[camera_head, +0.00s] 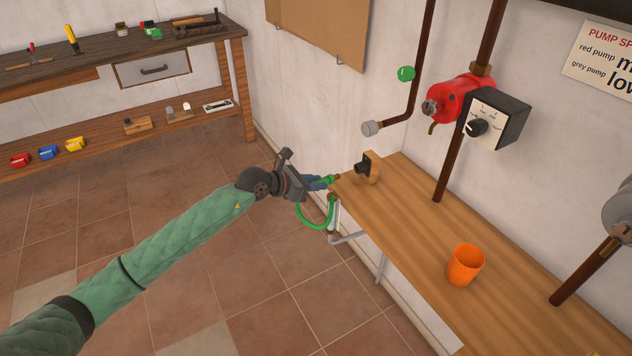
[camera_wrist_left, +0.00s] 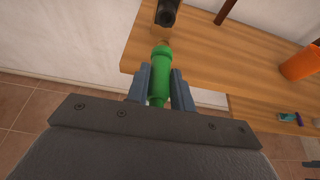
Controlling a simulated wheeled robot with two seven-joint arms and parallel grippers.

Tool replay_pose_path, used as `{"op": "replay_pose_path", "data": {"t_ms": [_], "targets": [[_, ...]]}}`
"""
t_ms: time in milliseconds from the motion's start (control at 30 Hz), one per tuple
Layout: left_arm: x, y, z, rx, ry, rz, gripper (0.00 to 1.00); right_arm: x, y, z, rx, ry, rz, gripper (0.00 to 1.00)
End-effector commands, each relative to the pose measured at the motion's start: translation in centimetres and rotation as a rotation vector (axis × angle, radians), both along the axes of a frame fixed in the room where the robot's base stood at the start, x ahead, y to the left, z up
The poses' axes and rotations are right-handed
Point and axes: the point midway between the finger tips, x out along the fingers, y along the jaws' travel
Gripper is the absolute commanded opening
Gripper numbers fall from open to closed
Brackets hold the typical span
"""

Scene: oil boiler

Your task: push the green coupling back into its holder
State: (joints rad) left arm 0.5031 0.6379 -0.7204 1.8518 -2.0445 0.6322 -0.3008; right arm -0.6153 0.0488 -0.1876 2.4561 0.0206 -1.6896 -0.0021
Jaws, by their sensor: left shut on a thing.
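The green coupling (camera_wrist_left: 160,62) is between the fingers of my left gripper (camera_wrist_left: 160,84), which is shut on it. In the head view the left gripper (camera_head: 322,183) is at the near left end of the wooden shelf, and a green hose (camera_head: 318,227) loops below it. The holder (camera_head: 368,167), a wooden block with a black socket, stands on the shelf's left end. In the left wrist view the black socket (camera_wrist_left: 167,13) is just ahead of the coupling's tip, with a small gap showing. My right gripper is not in view.
An orange cup (camera_head: 465,265) stands on the wooden shelf (camera_head: 415,215). A red pump (camera_head: 455,98), a black control box (camera_head: 495,118) and brown pipes are on the wall behind. A workbench (camera_head: 100,60) with tools is at the back left. The tiled floor in front is clear.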

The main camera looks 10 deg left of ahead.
Motion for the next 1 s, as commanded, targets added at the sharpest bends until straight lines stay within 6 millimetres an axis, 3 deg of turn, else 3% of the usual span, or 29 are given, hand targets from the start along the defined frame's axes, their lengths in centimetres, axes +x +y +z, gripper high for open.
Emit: {"op": "replay_pose_path", "data": {"t_ms": [567, 1000], "targets": [[0.2, -0.3, 0.0, -0.001, -0.001, 0.0, 0.0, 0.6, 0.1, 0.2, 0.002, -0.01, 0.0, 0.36], [2.2, -3.0, 0.0, -0.001, -0.001, 0.0, 0.0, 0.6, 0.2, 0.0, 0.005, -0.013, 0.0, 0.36]]}}
